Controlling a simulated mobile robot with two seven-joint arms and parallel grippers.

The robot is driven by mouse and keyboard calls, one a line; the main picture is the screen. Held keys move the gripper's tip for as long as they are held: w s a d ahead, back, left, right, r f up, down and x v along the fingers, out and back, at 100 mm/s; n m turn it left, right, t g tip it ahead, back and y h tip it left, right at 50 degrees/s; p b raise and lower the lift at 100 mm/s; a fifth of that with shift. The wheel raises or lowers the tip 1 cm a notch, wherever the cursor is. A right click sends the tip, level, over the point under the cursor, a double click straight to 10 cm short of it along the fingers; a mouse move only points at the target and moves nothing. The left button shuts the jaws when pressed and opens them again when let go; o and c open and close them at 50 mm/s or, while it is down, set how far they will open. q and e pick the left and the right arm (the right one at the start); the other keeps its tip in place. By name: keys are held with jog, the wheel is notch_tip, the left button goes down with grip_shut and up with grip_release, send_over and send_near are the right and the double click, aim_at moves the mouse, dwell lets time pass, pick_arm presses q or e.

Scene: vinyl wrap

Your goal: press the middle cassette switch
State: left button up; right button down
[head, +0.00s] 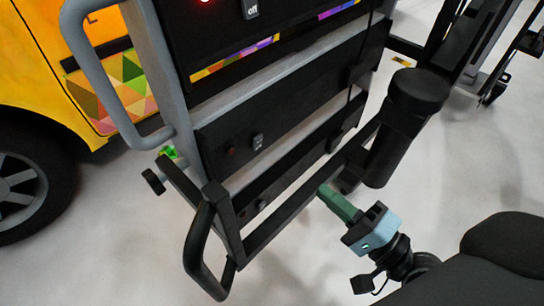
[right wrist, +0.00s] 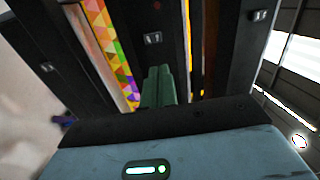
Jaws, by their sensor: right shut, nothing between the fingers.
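A dark frame holds stacked black cassettes. The middle cassette (head: 290,128) carries a small grey-white switch (head: 257,141) beside a dim red light (head: 231,151). In the right wrist view, the middle switch (right wrist: 152,38) appears just beyond my fingertips. The upper cassette has a switch marked "off" (head: 250,9) and a lit red light. My right gripper (head: 326,191), with green fingers, is shut and empty, lower right of the middle switch and apart from it in the head view. Its fingers (right wrist: 158,72) point toward the middle panel. My left gripper is not in view.
A black handle (head: 199,250) and lower rail (head: 300,207) project at the frame's front. A grey tubular handle (head: 99,75) is on the left. A black cylinder (head: 418,90) stands at the right. A yellow vehicle (head: 35,60) is behind. Pale floor is open below.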

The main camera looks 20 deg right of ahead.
jog(key=shift+w, duration=0.15)
jog(key=shift+w+r, duration=0.1)
dwell(0.3)
jog(key=p, duration=0.1)
send_near(262, 136)
jog(key=x, duration=0.6)
jog(key=shift+w+a, duration=0.15)
jog(key=shift+w, duration=0.25)
